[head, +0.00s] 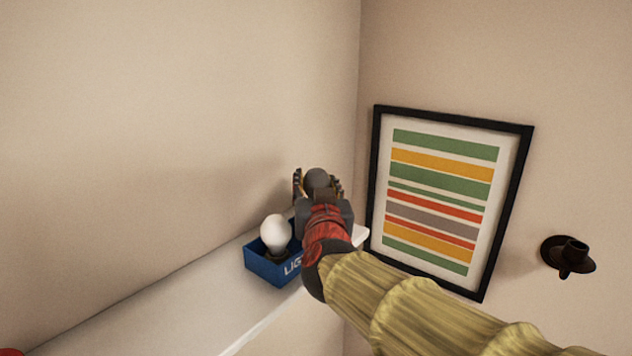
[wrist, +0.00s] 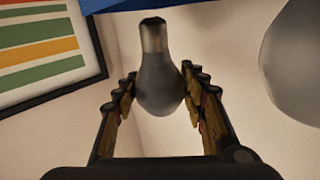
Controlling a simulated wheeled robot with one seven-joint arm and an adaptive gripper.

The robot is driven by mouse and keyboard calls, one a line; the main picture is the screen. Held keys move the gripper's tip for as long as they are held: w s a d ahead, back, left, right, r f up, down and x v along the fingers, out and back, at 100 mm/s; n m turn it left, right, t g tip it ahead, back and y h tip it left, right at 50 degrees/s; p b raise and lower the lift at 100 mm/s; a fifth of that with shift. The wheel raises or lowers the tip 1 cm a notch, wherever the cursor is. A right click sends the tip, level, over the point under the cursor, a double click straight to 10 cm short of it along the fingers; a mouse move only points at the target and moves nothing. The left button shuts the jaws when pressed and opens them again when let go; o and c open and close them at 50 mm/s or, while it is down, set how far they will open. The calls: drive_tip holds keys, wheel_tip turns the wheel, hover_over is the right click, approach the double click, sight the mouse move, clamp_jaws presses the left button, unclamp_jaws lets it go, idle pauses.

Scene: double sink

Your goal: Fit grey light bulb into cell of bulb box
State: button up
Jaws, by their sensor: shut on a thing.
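The grey light bulb (wrist: 159,80) is between the fingers of my gripper (wrist: 160,98), which is shut on its round glass part. In the wrist view its metal base points toward the top of the picture, near the blue edge of the bulb box (wrist: 190,10). In the head view the grey bulb (head: 317,179) shows above my gripper (head: 318,186), to the right of and above the blue bulb box (head: 268,268). A white bulb (head: 276,235) stands in the box, glass part up. My arm hides the box's right part, and the empty cells cannot be seen.
The box stands on a white shelf (head: 190,315) against the wall. A black-framed striped picture (head: 440,195) hangs on the right wall, and a dark round fixture (head: 568,256) is further right. The white bulb (wrist: 295,65) is close in the wrist view.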

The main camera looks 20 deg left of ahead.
drive_tip(key=shift+f+b, duration=0.3)
drive_tip(key=shift+f, duration=0.35)
drive_tip(key=shift+p, duration=0.45)
idle(1.2)
drive_tip(key=shift+f+b, duration=1.6)
drive_tip(key=shift+f, duration=0.4)
drive_tip(key=o, duration=0.9)
drive_tip(key=shift+o, duration=0.2)
wheel_tip(320, 180, up, 10)
drive_tip(key=shift+f, duration=0.1)
idle(0.7)
